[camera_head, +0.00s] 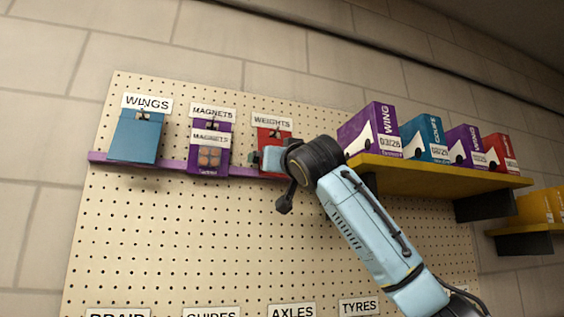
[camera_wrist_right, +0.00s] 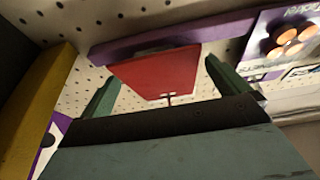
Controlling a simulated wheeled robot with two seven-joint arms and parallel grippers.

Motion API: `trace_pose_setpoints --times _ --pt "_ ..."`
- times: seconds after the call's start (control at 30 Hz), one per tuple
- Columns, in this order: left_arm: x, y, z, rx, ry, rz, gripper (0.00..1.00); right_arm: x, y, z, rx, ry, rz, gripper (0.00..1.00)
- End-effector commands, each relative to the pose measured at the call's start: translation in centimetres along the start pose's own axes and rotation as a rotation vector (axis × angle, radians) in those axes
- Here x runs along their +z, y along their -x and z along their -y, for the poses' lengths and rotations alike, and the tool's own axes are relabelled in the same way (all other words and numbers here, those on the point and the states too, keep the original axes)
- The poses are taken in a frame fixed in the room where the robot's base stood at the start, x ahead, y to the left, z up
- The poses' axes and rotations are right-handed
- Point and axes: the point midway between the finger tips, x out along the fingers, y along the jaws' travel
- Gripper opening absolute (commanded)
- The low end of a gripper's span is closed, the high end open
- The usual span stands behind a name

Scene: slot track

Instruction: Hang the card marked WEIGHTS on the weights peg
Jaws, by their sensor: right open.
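The red card (camera_head: 268,137) is against the pegboard under the WEIGHTS label (camera_head: 272,121). It also shows as a red panel in the right wrist view (camera_wrist_right: 155,72), with a small dark peg (camera_wrist_right: 167,97) at its edge. The card appears to hang on this peg. My right gripper (camera_head: 257,158) is in front of the card, hiding its lower part. In the right wrist view its two green fingers (camera_wrist_right: 162,88) are apart, one on each side of the card, with a visible gap. Print on the card cannot be read. My left gripper is not in view.
A blue card (camera_head: 134,138) hangs under WINGS and a purple card (camera_head: 209,158) under MAGNETS, left of the gripper. A purple strip (camera_head: 245,171) runs behind the cards. A yellow shelf (camera_head: 440,170) with several boxes juts out right of my wrist.

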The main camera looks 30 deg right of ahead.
Motion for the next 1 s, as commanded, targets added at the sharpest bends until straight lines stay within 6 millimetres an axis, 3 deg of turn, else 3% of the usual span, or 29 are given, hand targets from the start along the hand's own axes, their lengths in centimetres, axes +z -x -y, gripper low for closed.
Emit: trace_pose_setpoints --times 0.17,0.6,0.8,1.0 --pt "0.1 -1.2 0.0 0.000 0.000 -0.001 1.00 0.2 1.7 0.0 -0.002 -0.002 -0.003 1.00" --pt "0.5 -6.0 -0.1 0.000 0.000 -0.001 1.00 0.3 11.0 0.0 -0.002 0.000 -0.003 1.00" --pt "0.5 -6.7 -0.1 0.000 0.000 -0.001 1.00 0.1 13.0 0.0 -0.001 0.000 -0.001 1.00" --pt "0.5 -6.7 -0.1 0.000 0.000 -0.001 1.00 0.0 13.4 0.0 0.000 0.000 -0.001 1.00"
